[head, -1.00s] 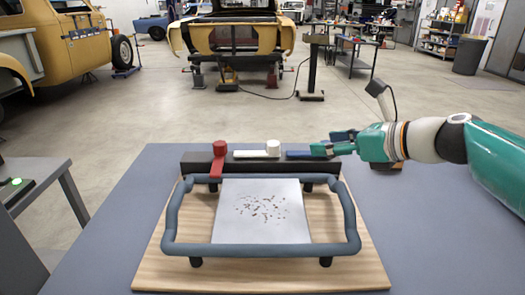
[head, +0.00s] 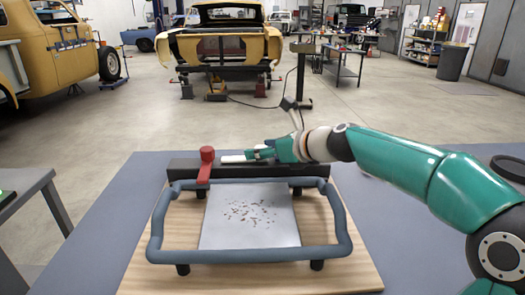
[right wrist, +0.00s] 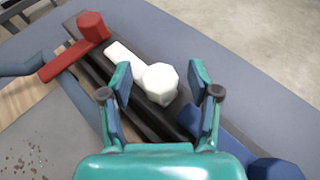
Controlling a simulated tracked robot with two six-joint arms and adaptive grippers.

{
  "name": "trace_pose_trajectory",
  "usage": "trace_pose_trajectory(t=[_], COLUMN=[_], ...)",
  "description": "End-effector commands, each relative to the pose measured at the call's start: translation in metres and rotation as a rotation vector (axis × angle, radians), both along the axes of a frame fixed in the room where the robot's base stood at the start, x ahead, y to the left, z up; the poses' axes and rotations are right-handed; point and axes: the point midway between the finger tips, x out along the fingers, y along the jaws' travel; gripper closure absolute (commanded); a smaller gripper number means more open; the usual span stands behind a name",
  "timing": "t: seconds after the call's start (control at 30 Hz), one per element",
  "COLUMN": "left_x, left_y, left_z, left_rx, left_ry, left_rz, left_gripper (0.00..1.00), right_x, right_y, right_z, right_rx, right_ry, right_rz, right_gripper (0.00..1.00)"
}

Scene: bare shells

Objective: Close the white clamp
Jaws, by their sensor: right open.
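The white clamp (head: 231,158) lies along the dark bar at the back of the fixture. In the right wrist view its round knob (right wrist: 161,86) and flat arm show clearly, the arm running along the bar toward the red clamp. My right gripper (head: 259,154) is over the knob end, and in the right wrist view its two open fingers (right wrist: 161,77) stand on either side of the knob, with gaps visible. In the head view the gripper hides the knob. My left gripper is not in view.
The red clamp (head: 206,165) stands to the left, its arm across the bar toward the grey tube frame (head: 245,254). A blue clamp (right wrist: 188,120) lies close to the right finger in the wrist view. A speckled plate (head: 250,225) lies inside the frame on a wooden board (head: 140,270).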

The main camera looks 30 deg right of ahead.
Motion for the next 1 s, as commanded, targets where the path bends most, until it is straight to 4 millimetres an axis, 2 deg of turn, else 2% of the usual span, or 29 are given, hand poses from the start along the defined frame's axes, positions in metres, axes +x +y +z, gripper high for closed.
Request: trace_pose_trajectory(t=[0.37,0.73,1.0], left_x=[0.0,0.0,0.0], left_y=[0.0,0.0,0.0], left_z=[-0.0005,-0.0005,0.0], left_rx=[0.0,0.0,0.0], left_ry=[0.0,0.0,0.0], left_rz=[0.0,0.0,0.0], left_gripper=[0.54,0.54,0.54], right_x=[0.0055,0.0055,0.006], right_y=[0.0018,0.0019,0.0028], right_z=[-0.0022,-0.0023,-0.0021], right_rx=[-0.001,0.0,0.001], right_ry=[0.0,0.0,0.001], right_rz=[0.0,0.001,0.005], right_gripper=[0.38,0.98,1.0])
